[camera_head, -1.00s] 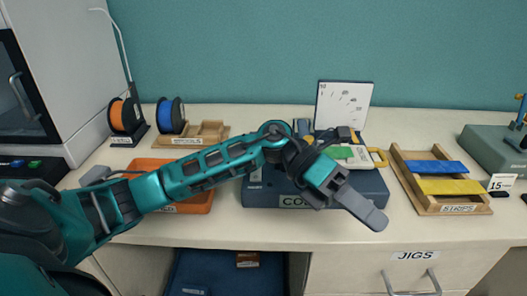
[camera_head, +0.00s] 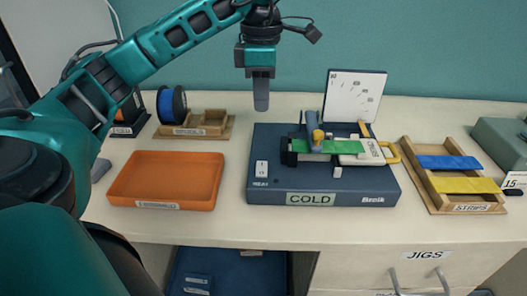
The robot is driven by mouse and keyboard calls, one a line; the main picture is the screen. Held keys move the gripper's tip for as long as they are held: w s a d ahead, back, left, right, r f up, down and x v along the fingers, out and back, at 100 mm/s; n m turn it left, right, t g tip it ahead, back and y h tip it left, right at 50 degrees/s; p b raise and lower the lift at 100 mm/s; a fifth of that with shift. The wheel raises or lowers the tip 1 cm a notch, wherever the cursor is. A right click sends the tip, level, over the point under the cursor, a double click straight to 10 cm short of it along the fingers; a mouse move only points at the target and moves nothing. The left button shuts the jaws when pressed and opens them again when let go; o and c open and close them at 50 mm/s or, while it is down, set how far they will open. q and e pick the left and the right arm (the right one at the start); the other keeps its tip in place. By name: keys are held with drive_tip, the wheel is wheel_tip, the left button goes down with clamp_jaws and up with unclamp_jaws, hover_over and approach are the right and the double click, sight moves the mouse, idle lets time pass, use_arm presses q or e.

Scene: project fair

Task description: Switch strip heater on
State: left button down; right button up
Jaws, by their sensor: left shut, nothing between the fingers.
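The strip heater (camera_head: 380,190) is a dark blue box on the table, with a COLD plate (camera_head: 311,199) on its front. A white rocker switch (camera_head: 261,168) sits at its left end, above small lettering that seems to read HEAT. I cannot tell its position for sure. A green strip (camera_head: 318,147) lies across the fixture on top. My left gripper (camera_head: 261,103) is shut and empty, pointing down. In the picture it is above the switch end of the heater, apart from it. My right gripper is not in view.
An orange tray (camera_head: 167,200) lies left of the heater. A wooden rack (camera_head: 422,192) with blue and yellow strips stands right of it. A white chart board (camera_head: 353,98) stands behind. A blue spool (camera_head: 171,104) and a wooden holder (camera_head: 212,131) are at the back left.

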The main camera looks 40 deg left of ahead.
use_arm(q)
drive_tip(key=shift+d, duration=0.1)
drive_tip(key=shift+s+d+r+p, duration=0.3)
drive_tip(key=shift+s+d, duration=0.15)
drive_tip(key=shift+s, duration=0.1)
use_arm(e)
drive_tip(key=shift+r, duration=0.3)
